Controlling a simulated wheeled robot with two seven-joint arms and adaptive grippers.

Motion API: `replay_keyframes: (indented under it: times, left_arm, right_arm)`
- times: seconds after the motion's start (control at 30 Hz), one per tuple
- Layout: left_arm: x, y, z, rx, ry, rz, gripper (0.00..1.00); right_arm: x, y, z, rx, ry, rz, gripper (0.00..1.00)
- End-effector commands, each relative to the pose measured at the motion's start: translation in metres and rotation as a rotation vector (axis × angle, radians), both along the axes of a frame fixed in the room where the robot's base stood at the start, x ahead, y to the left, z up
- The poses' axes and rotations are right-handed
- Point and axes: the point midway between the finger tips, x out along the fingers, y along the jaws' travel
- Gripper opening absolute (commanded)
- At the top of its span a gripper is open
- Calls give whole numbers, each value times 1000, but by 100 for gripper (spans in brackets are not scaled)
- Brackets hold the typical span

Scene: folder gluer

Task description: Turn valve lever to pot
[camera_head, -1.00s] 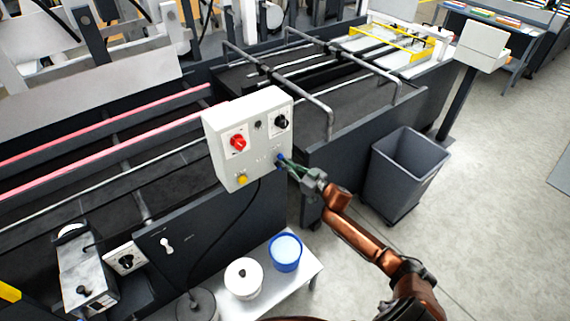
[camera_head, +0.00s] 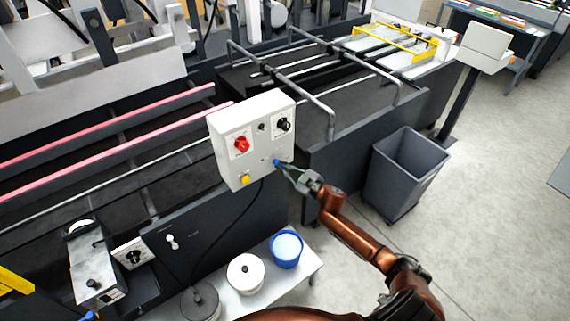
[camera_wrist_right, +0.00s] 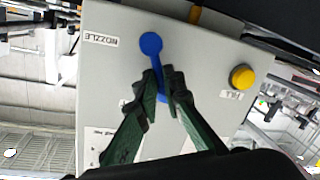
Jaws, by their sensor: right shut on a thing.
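The valve lever (camera_wrist_right: 151,45) is blue, with a round end and a thin arm, on the face of a light grey control box (camera_head: 231,126). In the wrist view it lies beside a label reading NOZZLE, and its lower part runs between my right fingers. My right gripper (camera_wrist_right: 163,84) has green fingers with dark tips, shut on the lever. In the head view the lever is a small blue spot (camera_head: 276,162) at the box's lower right. A white lidded pot (camera_head: 245,275) and a blue-rimmed pot (camera_head: 286,249) stand below the box. My left gripper is not in view.
The box also carries a red knob (camera_head: 241,144), a black knob (camera_head: 283,125) and a yellow button (camera_wrist_right: 243,77). A dark bin (camera_head: 405,175) stands right of my right arm. The pots' light table (camera_head: 306,269) is close to the machine. Open floor lies at right.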

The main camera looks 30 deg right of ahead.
Motion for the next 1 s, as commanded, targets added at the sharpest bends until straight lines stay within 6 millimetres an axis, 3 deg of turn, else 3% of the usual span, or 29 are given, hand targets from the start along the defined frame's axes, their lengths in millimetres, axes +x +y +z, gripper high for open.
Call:
replay_keyframes:
  times: [0.4, 1.0]
  left_arm:
    - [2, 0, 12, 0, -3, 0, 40]
    - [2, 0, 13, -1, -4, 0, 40]
  right_arm:
    - [1, 8, 0, -231, -25, 0, 0]
    - [1, 11, -2, -280, -29, 1, 0]
